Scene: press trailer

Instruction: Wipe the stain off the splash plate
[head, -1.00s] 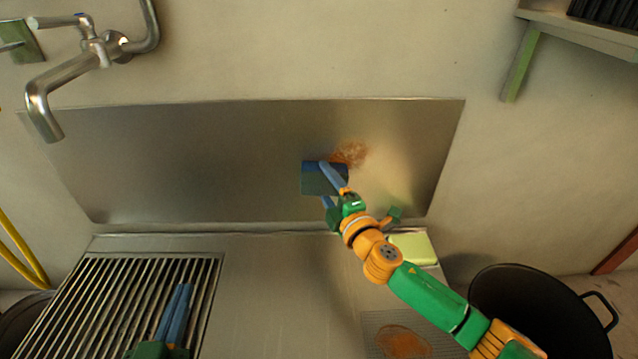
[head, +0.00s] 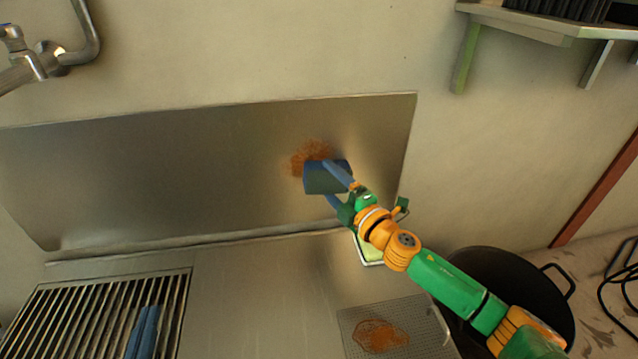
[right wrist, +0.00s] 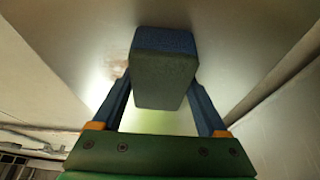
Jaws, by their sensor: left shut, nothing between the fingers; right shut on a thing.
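The splash plate (head: 180,170) is a metal sheet on the back wall. An orange-brown stain (head: 308,153) is on its right part. My right gripper (head: 340,186) is shut on a blue and dark green sponge (head: 322,180), held in front of the plate, just below and right of the stain and covering its lower edge in the head view. The right wrist view shows the sponge (right wrist: 165,68) between both fingers, with the stain (right wrist: 118,78) faint to its left. I cannot tell whether the sponge touches the plate. My left gripper (head: 145,332) is shut and empty, over the slatted grate.
The slatted grate (head: 85,310) is at lower left. A perforated panel (head: 430,330) with a brown patch (head: 380,335) lies at lower right. A pale yellow-green block (head: 371,250) sits behind my right arm. A black pot (head: 545,300) stands right; a shelf (head: 540,25) hangs above. A faucet (head: 40,65) is upper left.

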